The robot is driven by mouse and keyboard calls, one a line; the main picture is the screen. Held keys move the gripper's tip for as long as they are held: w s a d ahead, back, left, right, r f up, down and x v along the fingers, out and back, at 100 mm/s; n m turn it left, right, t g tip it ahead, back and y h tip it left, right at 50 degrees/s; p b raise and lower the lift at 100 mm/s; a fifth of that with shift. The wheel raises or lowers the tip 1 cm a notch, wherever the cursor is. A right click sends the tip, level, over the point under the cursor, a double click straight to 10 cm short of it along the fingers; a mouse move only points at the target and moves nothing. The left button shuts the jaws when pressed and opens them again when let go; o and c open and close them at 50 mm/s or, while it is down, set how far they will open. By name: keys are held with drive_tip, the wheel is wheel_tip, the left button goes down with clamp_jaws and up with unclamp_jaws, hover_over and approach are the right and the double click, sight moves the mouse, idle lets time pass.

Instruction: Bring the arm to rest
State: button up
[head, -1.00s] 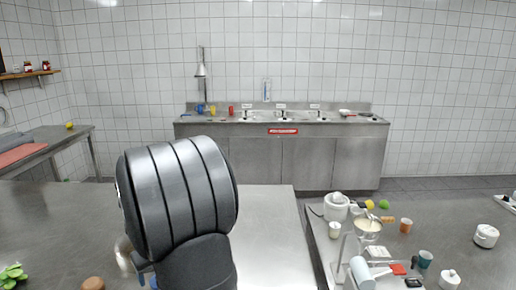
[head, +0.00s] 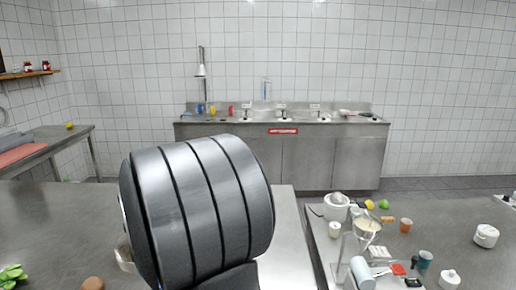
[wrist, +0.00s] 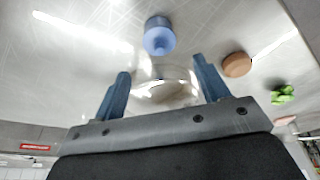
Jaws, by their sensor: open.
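My gripper (wrist: 162,88) shows in the wrist view with its two blue-grey fingers apart. Nothing is held between them. Beyond the fingers, a clear glass-like item (wrist: 165,80) stands on the steel counter, and a blue item (wrist: 159,36) stands past it. A brown round item (wrist: 236,65) is just right of the right finger, apart from it. In the head view my arm's dark ribbed link fills the lower middle, and the fingers are hidden behind it.
In the head view a steel counter (head: 60,215) spreads at left, with a green plant (head: 12,274) and the brown item (head: 93,284). A sink unit (head: 305,162) stands behind.

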drive_tip(key=x, duration=1)
drive_tip(key=shift+f, duration=0.3)
drive_tip(key=v, duration=0.2)
drive_tip(key=w+v, duration=0.1)
drive_tip(key=v, duration=0.2)
drive_tip(key=shift+w+a+r, duration=0.1)
drive_tip(key=shift+r, duration=0.15)
drive_tip(key=d+r, duration=0.7)
drive_tip(key=d, duration=0.4)
wheel_tip(320, 180, up, 10)
drive_tip(key=w+d+m, duration=0.2)
drive_tip(key=w+d, duration=0.2)
drive_tip(key=d, duration=0.4)
drive_tip(key=shift+r+h, duration=0.3)
drive_tip(key=shift+r, duration=0.05)
